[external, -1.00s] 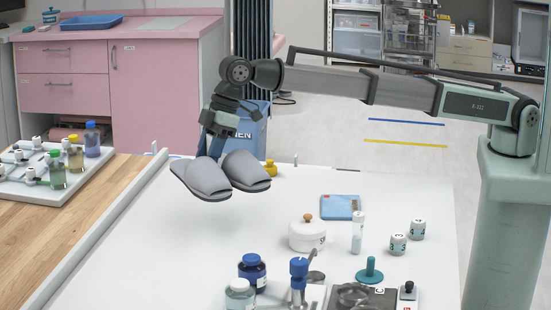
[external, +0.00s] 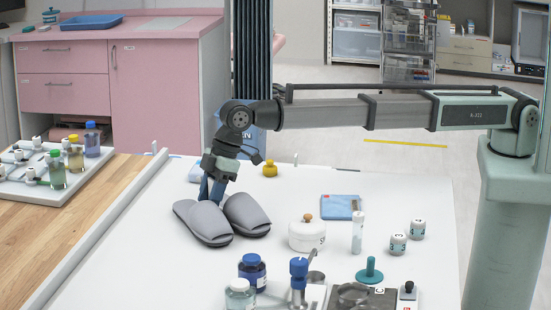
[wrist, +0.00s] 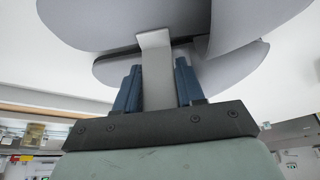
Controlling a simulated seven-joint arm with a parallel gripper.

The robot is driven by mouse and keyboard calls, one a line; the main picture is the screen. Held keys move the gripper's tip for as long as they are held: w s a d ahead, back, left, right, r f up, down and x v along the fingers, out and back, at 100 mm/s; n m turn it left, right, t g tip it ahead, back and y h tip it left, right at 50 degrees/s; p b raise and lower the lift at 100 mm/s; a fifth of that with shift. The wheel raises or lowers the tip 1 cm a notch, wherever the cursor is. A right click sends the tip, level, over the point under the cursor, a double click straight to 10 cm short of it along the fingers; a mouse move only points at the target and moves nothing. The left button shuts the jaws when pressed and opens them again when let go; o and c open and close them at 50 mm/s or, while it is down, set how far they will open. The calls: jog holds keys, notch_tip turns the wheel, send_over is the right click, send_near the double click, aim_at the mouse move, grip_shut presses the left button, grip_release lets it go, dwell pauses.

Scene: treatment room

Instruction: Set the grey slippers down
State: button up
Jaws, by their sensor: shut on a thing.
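The grey slippers (external: 208,222) are a pair side by side at the left of the white table, toes toward the front right. They look to be at or very near the table top; I cannot tell if they touch it. My gripper (external: 212,190) is behind them, pointing down, shut on them at their rear. In the wrist view the blue fingers of my gripper (wrist: 155,85) stand on both sides of a pale grey strip that reaches up to the slippers (wrist: 120,20). The exact grip point is partly hidden.
On the white table (external: 130,240), a white lidded pot (external: 307,236) stands right of the slippers. A blue-capped jar (external: 252,272) is in front and a small yellow item (external: 270,169) behind. A wooden surface (external: 95,195) with a bottle tray lies left. Table left of the slippers is clear.

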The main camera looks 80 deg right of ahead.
jog(key=shift+f, duration=0.4)
jog(key=shift+f, duration=0.1)
jog(key=o, duration=1.2)
jog(key=v, duration=1.2)
